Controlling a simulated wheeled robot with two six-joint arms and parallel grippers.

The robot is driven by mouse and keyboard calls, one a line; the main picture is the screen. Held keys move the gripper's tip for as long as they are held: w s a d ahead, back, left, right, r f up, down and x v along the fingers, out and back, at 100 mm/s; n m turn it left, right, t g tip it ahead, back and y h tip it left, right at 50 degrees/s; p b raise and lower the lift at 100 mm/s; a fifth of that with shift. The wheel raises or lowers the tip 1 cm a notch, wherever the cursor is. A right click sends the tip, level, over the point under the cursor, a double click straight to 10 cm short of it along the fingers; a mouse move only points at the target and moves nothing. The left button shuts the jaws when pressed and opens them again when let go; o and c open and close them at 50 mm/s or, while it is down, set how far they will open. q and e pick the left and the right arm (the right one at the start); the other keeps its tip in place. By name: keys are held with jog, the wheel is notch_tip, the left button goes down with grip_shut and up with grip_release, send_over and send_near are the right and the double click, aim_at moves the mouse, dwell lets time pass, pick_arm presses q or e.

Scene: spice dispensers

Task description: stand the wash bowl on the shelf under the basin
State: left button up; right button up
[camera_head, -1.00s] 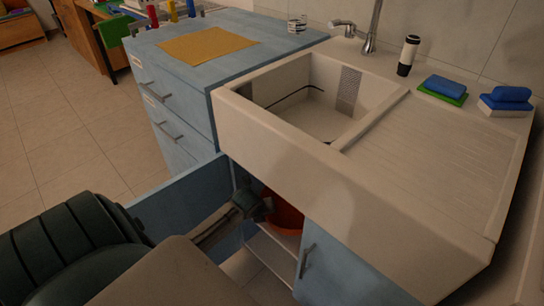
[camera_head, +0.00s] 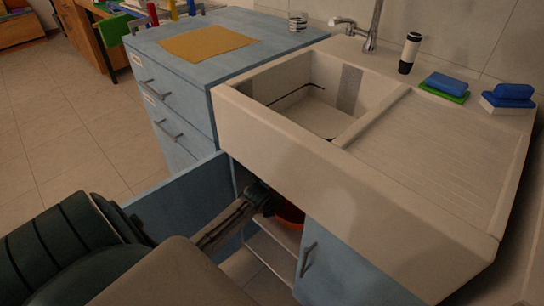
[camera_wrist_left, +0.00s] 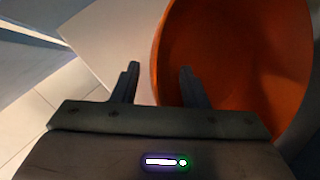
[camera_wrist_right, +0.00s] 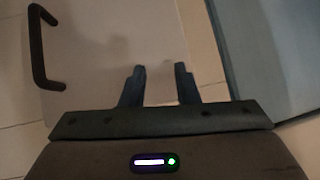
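The orange wash bowl (camera_head: 291,214) is in the open space under the white basin (camera_head: 340,190), partly hidden by the basin front and my left gripper (camera_head: 266,202). In the left wrist view the bowl (camera_wrist_left: 235,50) is large and close. The left gripper (camera_wrist_left: 160,82) is open; the bowl's near rim runs between its fingertips, and I cannot tell if they touch it. A pale shelf (camera_head: 272,248) shows below the bowl; whether the bowl rests on it is unclear. My right gripper (camera_wrist_right: 159,72) is open and empty, near a pale panel with a dark handle (camera_wrist_right: 40,50).
An open blue door (camera_head: 175,205) stands left of the cupboard space, beneath my left arm. A closed blue door (camera_head: 345,270) with a handle is on the right. A blue drawer cabinet (camera_head: 170,95) stands left of the basin. Sponges (camera_head: 445,85) lie on the basin's rear edge.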

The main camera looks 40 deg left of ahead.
pick_arm(q)
jog(key=a+p+v, duration=0.1)
jog(key=p+v, duration=0.1)
jog(key=v, duration=0.4)
jog(key=s+d, duration=0.4)
jog(key=s, duration=0.7)
jog(key=s+d+r+n+t+h, duration=0.1)
jog(key=s+d+r+n, duration=0.4)
jog(key=n, duration=0.8)
jog(key=s+d+r+n+t+h, duration=0.1)
jog(key=s+d+r+n, duration=0.3)
jog(key=d+n, duration=0.5)
jog(key=r+n, duration=0.1)
jog(key=n, duration=0.2)
jog(key=shift+s+r+n+h, duration=0.15)
jog(key=shift+s+n+h, duration=0.15)
jog(key=shift+s+n, duration=0.1)
pick_arm(e)
jog(key=shift+s+d+r+n+g+h, duration=0.45)
jog(key=shift+d+r+g, duration=0.2)
jog(key=shift+g, duration=0.35)
jog(key=shift+s+f, duration=0.1)
